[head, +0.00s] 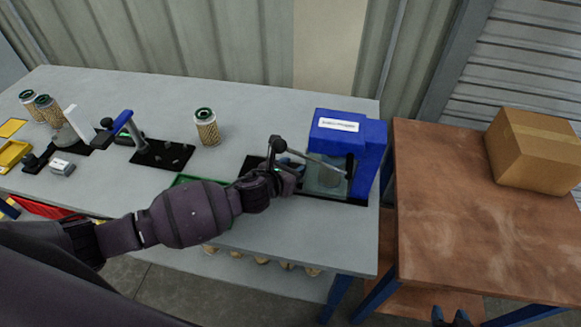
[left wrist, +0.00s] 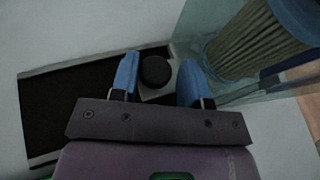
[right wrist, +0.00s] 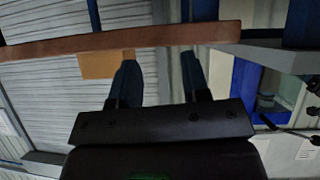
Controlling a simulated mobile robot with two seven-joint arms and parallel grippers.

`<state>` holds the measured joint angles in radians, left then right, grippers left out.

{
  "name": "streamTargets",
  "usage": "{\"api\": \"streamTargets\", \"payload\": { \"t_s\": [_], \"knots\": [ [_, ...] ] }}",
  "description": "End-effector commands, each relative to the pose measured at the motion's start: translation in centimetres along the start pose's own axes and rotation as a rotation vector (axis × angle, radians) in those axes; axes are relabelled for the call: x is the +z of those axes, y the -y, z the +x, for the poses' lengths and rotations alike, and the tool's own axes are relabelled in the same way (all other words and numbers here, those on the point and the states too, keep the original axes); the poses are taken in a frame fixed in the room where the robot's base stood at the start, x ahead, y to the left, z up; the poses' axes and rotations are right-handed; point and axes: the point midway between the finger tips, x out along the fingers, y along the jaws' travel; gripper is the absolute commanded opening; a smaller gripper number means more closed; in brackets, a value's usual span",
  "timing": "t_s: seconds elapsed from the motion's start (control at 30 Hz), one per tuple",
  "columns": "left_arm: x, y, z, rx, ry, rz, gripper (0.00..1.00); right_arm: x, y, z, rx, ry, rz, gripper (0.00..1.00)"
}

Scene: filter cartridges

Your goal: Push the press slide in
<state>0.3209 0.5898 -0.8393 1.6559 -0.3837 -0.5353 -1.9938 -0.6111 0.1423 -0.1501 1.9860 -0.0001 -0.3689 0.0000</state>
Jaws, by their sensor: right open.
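The blue press (head: 370,140) with a white label stands at the right end of the grey table. A pleated cartridge (left wrist: 255,45) with a blue end is behind its clear panel. The press slide shows in the left wrist view as a pale block with a round black knob (left wrist: 155,70), beside a dark track (left wrist: 75,100). My left gripper (head: 290,168) is at the press's left side, its fingers (left wrist: 157,78) apart on either side of the knob, with gaps showing. In the head view it hides the slide. My right gripper (head: 450,317) is open and empty, low at the bottom edge; it also shows in the right wrist view (right wrist: 157,78).
A pleated cartridge with a green top (head: 207,127) stands mid-table. A blue-handled tool (head: 124,122) and a black mat (head: 162,153) are left of it. More cartridges (head: 47,108) stand far left. A brown table (head: 440,200) with a cardboard box (head: 535,150) is at right.

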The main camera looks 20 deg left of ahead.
Motion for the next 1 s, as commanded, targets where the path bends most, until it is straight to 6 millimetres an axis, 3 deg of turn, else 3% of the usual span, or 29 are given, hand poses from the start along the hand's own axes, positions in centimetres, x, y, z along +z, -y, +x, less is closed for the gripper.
{"api": "streamTargets", "payload": {
  "t_s": [0.27,0.7,1.0],
  "knots": [
    [0.0,0.1,-2.0,-0.004,0.001,0.000,0.41,-0.8,0.0,0.1,-0.001,-0.011,-0.001,0.43],
    [0.0,0.0,-9.3,-0.001,0.000,0.001,0.41,-2.2,0.0,0.0,-0.003,-0.030,-0.002,0.43],
    [0.0,0.0,-10.9,0.000,0.000,0.000,0.41,-1.3,-0.1,-0.3,-0.001,-0.013,-0.001,0.43]
  ]
}}
